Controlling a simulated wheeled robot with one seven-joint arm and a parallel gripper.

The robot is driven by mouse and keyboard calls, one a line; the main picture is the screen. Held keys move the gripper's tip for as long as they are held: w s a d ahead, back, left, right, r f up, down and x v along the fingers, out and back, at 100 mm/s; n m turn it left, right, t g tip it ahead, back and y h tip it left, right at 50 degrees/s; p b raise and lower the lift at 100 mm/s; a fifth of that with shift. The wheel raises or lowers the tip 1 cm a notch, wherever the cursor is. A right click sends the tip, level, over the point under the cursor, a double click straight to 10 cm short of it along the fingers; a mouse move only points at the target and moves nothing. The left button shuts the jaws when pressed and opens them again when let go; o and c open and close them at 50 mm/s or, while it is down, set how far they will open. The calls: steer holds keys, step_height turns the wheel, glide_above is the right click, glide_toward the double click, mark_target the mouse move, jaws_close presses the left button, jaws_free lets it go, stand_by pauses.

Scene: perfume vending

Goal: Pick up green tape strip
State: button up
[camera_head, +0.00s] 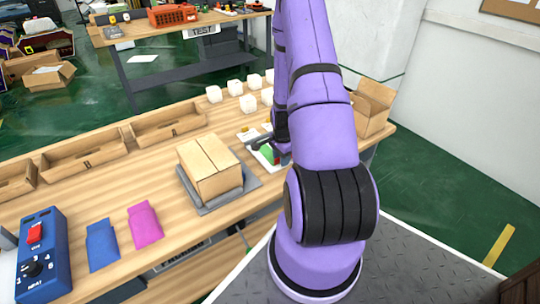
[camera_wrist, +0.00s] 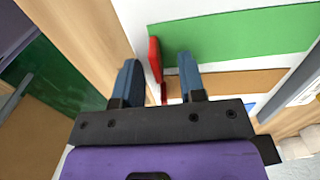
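A green strip (camera_wrist: 240,35) lies across the upper right of the wrist view on a white surface, beyond my right fingertip. A small part of the green (camera_head: 267,153) shows in the head view beside my arm, which hides much of that area. My gripper (camera_wrist: 157,72) is open, with its two blue-tipped fingers apart. A thin red piece (camera_wrist: 155,60) shows between the fingers, by the left end of the green strip. I cannot tell whether either finger touches it. In the head view my gripper (camera_head: 268,141) is over the white area at the table's right side.
A brown band (camera_wrist: 238,82) lies nearer than the green strip. A cardboard box (camera_head: 211,166) on a grey scale stands left of my arm. Several white cups (camera_head: 248,103) stand behind. An open carton (camera_head: 371,108) is at the right end. Blue (camera_head: 102,245) and pink (camera_head: 146,223) pouches lie at front.

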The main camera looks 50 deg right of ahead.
jaws_close()
steer(key=shift+r, duration=0.1)
stand_by(0.3)
